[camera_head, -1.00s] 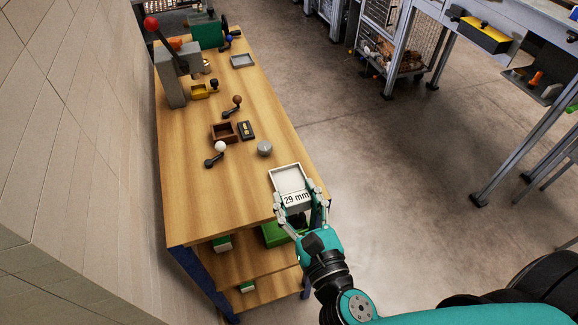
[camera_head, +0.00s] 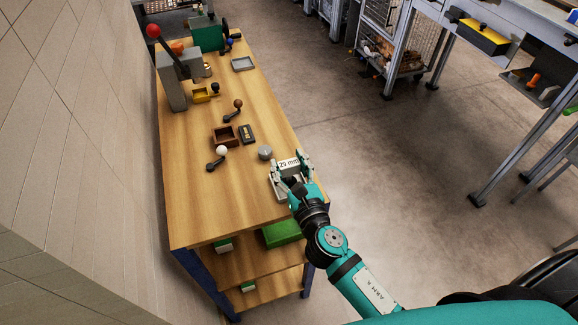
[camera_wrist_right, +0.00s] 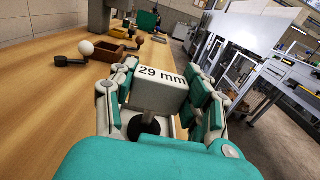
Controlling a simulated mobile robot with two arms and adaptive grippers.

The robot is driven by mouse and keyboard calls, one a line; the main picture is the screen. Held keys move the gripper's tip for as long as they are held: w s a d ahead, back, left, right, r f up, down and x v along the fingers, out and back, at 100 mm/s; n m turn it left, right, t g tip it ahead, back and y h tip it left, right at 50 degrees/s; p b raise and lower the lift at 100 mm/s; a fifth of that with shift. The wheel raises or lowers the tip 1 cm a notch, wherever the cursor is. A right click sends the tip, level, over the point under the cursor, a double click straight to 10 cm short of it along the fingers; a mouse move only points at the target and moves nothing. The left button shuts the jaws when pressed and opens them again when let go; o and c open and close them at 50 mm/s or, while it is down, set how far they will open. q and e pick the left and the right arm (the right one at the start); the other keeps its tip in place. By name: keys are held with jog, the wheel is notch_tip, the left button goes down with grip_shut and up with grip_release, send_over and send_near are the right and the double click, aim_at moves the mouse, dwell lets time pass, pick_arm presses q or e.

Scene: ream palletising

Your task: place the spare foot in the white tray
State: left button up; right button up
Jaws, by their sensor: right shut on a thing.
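My right gripper (camera_head: 291,168) is shut on the spare foot (camera_head: 289,163), a pale block marked "29 mm". In the right wrist view, the block (camera_wrist_right: 161,90) sits between both fingers, with a dark stem and round dark pad below it. The white tray (camera_head: 275,192) is on the wooden bench near its right edge. The gripper and block are over the tray and hide much of it. A pale strip of the tray shows below the block in the wrist view; I cannot tell whether the pad touches it. My left gripper is not in view.
A grey round piece (camera_head: 265,152) stands just left of the tray. A press (camera_head: 173,84) stands at the back left. The bench's near left is clear.

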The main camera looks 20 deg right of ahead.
jog(key=o, duration=1)
jog(key=shift+f, duration=0.15)
jog(key=o, duration=0.4)
jog(key=shift+o, duration=0.2)
jog(key=shift+r, duration=0.3)
jog(key=s+b, duration=0.4)
jog(key=s, duration=0.8)
jog(key=shift+d, duration=0.2)
jog(key=shift+f, duration=0.1)
